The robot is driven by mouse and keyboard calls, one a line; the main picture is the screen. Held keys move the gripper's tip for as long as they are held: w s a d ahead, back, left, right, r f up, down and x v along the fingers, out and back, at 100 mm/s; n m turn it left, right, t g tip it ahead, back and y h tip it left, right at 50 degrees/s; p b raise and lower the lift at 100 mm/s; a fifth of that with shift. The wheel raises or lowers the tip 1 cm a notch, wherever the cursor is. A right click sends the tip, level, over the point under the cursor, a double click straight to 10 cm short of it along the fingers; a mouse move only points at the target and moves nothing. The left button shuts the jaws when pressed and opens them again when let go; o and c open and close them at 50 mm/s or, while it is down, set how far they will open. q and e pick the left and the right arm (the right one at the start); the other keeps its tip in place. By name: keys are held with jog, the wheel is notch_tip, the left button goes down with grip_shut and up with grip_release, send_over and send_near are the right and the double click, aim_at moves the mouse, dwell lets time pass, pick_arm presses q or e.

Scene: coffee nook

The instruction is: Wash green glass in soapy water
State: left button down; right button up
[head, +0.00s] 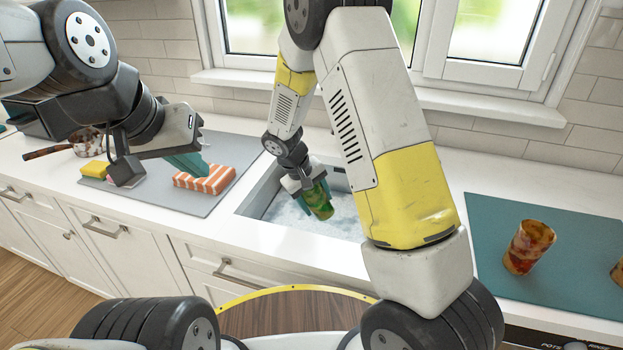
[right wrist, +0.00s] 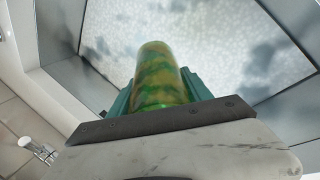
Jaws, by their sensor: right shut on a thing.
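The green glass (head: 319,200), with yellowish-brown patches, is held in my right gripper (head: 310,188) over the sink (head: 254,196). It also shows in the right wrist view (right wrist: 158,75), clasped between the teal fingers. Whitish, foamy soapy water (head: 284,212) fills the sink below; whether the glass touches it, I cannot tell. My left gripper (head: 190,163) is at the orange-and-white striped cloth (head: 205,180) on the grey mat. Its teal fingers point down at the cloth, partly hidden, so I cannot tell whether they hold it.
A yellow sponge (head: 95,170) and a stained pan (head: 86,140) are on the grey mat (head: 190,205) at left. A brown-stained glass (head: 527,247) stands on the teal mat (head: 585,262) at right, with another object at the picture's edge. A window is behind the sink.

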jog(key=shift+f, duration=4.2)
jog(key=shift+a, duration=0.1)
jog(key=shift+w+a, duration=0.25)
jog(key=shift+a, duration=0.35)
jog(key=shift+w+a, duration=0.3)
jog(key=shift+a, duration=0.3)
jog(key=shift+w+a, duration=0.25)
jog(key=shift+a, duration=0.35)
jog(key=shift+s+d, duration=0.25)
jog(key=shift+d, duration=0.4)
jog(key=shift+s+d, duration=0.3)
jog(key=shift+d, duration=0.3)
jog(key=shift+s+d, duration=0.25)
jog(key=shift+d, duration=0.4)
jog(key=shift+r, duration=4.05)
notch_tip(320, 180, up, 15)
